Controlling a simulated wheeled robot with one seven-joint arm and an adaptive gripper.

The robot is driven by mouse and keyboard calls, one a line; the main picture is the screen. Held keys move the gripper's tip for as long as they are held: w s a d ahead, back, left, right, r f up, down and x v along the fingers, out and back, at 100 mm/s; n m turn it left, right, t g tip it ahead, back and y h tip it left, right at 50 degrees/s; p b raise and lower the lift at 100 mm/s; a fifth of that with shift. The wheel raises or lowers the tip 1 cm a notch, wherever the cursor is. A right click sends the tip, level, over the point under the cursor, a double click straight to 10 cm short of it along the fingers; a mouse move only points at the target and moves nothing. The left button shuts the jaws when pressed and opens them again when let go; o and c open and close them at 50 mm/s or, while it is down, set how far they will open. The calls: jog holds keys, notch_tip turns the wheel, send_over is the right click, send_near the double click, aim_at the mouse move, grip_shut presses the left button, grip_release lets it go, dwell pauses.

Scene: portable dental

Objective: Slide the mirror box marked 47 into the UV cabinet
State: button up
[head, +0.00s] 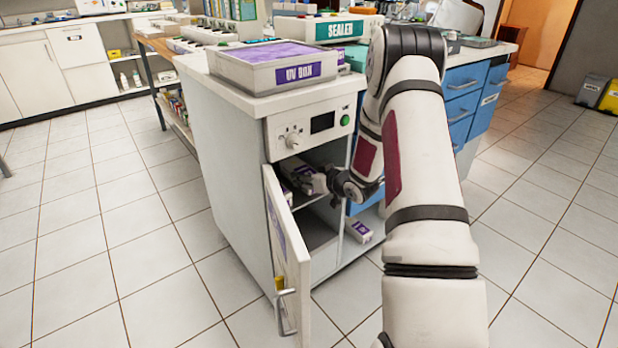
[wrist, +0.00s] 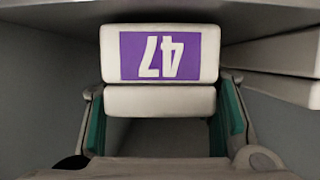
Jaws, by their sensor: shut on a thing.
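The UV cabinet (head: 237,165) stands in the middle of the head view. Its door (head: 288,262) hangs open toward me. My gripper (head: 326,186) is at the upper compartment's opening, partly hidden by my wrist. In the wrist view my gripper (wrist: 162,122) has one finger on each side of the mirror box marked 47 (wrist: 110,55) and is shut on it. This white box has a purple label, and its number reads upside down. The box is inside the grey-walled compartment; how deep it sits I cannot tell.
Other white boxes (wrist: 270,60) lie close to the right of the held box. A purple-labelled box (head: 358,231) lies low, right of the cabinet's lower compartment. The open door is left of my arm.

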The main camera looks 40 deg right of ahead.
jog(key=o, duration=1.6)
